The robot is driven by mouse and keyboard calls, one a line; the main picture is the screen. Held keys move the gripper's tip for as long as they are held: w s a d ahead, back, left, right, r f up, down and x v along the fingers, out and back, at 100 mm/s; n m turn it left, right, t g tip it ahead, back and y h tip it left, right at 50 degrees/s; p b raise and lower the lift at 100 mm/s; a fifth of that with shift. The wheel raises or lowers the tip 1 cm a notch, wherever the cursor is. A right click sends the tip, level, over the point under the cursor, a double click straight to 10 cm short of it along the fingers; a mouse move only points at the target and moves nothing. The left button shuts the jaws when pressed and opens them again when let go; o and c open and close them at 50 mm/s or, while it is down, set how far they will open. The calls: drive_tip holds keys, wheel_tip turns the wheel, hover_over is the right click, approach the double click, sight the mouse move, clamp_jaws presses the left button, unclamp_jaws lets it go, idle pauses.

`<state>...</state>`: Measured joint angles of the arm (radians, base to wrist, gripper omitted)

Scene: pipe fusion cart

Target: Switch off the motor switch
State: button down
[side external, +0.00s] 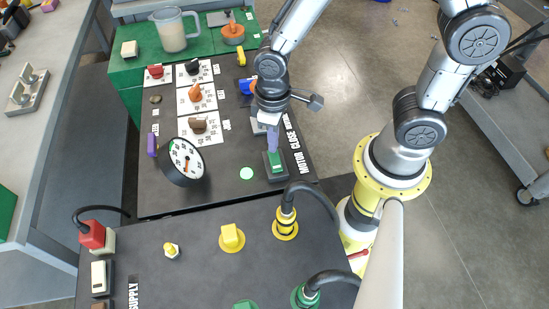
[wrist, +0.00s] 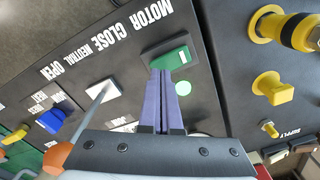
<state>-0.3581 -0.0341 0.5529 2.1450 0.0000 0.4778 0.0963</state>
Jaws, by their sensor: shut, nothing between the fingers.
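The motor switch is a green rocker (side external: 275,160) in a dark housing on the black panel, beside the white word MOTOR. It also shows in the wrist view (wrist: 180,57), with a small white mark near its right end. My gripper (side external: 272,148) has purple fingers pointing down, with the tips at the upper end of the switch. In the wrist view the closed fingertips (wrist: 162,72) are at the switch's left part and cover some of it. I cannot tell whether they touch it. Nothing is between the fingers.
A round pale-green light (side external: 246,173) lies left of the switch. A dial gauge (side external: 186,158) stands farther left. A lever with a pale base (wrist: 101,96) is close by on the panel. A nearer panel carries a yellow knob (side external: 232,238) and a black cable (side external: 315,192).

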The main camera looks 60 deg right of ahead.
drive_tip(key=shift+f, duration=1)
idle(1.1)
drive_tip(key=shift+r, duration=3.55)
drive_tip(key=d+r+m+t, duration=0.2)
drive_tip(key=d+r+t, duration=0.25)
drive_tip(key=r, duration=0.65)
drive_tip(key=s+d+r+m+t, duration=0.1)
drive_tip(key=s+d+r, duration=0.3)
drive_tip(key=s, duration=0.4)
drive_tip(key=shift+s+d+r, duration=0.25)
drive_tip(key=shift+s+d, duration=0.15)
drive_tip(key=shift+d, duration=0.05)
